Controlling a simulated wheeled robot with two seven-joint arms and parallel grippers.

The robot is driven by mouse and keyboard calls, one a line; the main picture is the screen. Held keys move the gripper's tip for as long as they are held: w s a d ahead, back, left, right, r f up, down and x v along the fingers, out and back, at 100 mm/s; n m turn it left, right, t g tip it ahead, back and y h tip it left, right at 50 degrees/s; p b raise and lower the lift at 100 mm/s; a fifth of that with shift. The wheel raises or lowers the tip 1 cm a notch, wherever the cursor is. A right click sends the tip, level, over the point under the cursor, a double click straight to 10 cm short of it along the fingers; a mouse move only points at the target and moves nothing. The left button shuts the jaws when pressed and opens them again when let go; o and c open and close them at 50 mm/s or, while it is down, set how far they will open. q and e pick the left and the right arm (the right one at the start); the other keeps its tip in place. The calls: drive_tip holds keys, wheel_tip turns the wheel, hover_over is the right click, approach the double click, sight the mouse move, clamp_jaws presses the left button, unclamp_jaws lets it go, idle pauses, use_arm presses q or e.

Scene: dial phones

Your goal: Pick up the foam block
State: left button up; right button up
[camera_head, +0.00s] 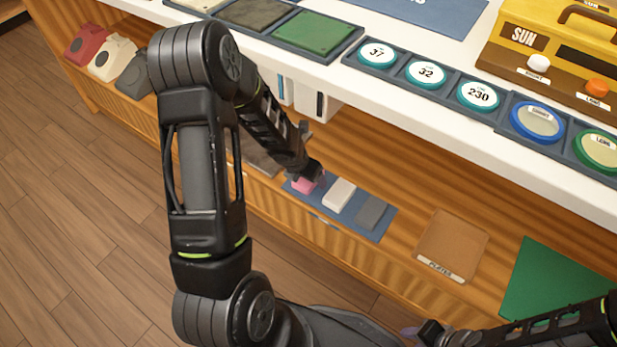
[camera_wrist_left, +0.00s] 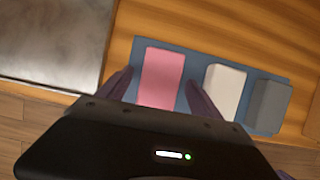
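Three small blocks lie in a row on a blue mat (camera_head: 325,217) on the lower wooden shelf: a pink block (camera_head: 304,184), a white block (camera_head: 339,193) and a grey block (camera_head: 371,212). I cannot tell which is foam. My left gripper (camera_head: 313,178) is at the pink block. In the left wrist view, its fingers (camera_wrist_left: 158,88) stand open on either side of the pink block (camera_wrist_left: 162,78), with small gaps. The white block (camera_wrist_left: 225,88) and grey block (camera_wrist_left: 269,105) sit right of the fingers. My right gripper (camera_head: 422,332) is low at the bottom; its fingers are unclear.
The white counter (camera_head: 420,98) overhangs the shelf above the mat. A brown plate labelled PLATER (camera_head: 451,246) and a green mat (camera_head: 555,285) lie to the right. A grey metallic sheet (camera_wrist_left: 52,40) lies left of the gripper. Red, white and grey phones stand far left.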

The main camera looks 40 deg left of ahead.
use_arm(q)
drive_tip(key=c, duration=1.3)
drive_tip(key=shift+r, duration=0.1)
